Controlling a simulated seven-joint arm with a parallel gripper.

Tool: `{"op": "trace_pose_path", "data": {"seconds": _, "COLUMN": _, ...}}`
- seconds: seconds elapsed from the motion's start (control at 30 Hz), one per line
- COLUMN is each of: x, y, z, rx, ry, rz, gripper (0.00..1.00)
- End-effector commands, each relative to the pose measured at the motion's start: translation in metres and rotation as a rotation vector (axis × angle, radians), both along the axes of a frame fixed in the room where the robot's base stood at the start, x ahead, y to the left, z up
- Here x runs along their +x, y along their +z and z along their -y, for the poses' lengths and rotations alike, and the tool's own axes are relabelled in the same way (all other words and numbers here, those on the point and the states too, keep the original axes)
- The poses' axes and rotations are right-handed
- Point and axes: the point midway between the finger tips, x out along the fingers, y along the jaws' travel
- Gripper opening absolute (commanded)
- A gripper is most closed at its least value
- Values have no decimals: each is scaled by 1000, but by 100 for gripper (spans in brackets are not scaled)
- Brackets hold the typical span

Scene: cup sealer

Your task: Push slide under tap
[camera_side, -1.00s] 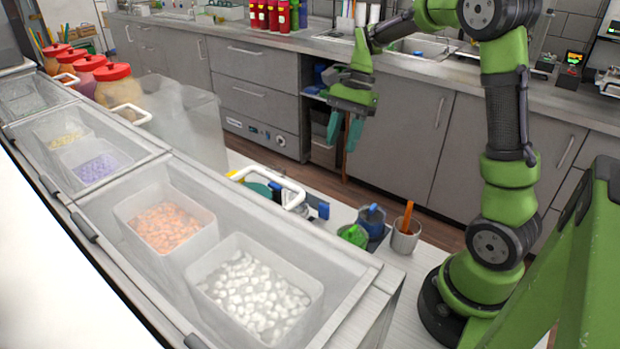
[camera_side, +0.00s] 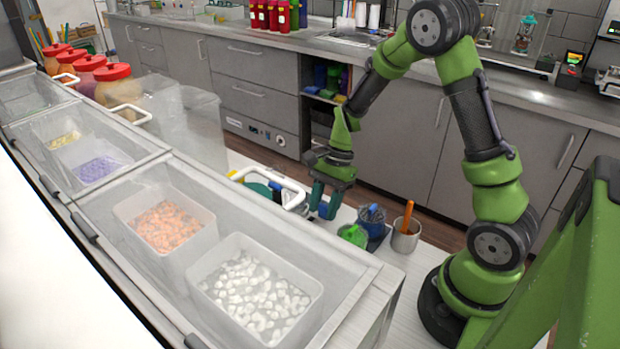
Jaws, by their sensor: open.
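My gripper (camera_side: 325,200) is open, with its teal fingers pointing down over the white counter. It hangs just left of the blue cup and behind the green scoop. It is beside the white-handled frame, and I cannot tell whether the fingers touch anything. A small blue part near the fingertips is hard to separate from them. I cannot pick out a slide or a tap in this view; either may be hidden behind the clear-topped bins or my gripper.
A blue cup (camera_side: 371,219), a green scoop (camera_side: 353,235) and a grey cup with an orange handle (camera_side: 405,236) stand right of my gripper. A white-handled frame (camera_side: 289,183) is to its left. Ingredient bins (camera_side: 256,290) fill the front. Red-lidded jars (camera_side: 112,72) stand at the back left.

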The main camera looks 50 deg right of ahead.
Motion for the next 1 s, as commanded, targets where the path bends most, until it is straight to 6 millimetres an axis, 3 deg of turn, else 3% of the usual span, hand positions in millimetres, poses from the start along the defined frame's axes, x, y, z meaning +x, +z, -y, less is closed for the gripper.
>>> {"op": "trace_pose_path", "data": {"seconds": 0.33, "x": 0, "y": -5, "z": -2, "rx": 0, "ry": 1, "rz": 0, "gripper": 40}}
{"op": "trace_pose_path", "data": {"seconds": 0.6, "x": 0, "y": -4, "z": -2, "rx": 0, "ry": 0, "rz": 0, "gripper": 1}}
{"op": "trace_pose_path", "data": {"seconds": 0.83, "x": 0, "y": -4, "z": -3, "rx": 0, "ry": 1, "rz": 0, "gripper": 0}}
{"op": "trace_pose_path", "data": {"seconds": 1.0, "x": 1, "y": -4, "z": -28, "rx": 1, "ry": 4, "rz": 1, "gripper": 0}}
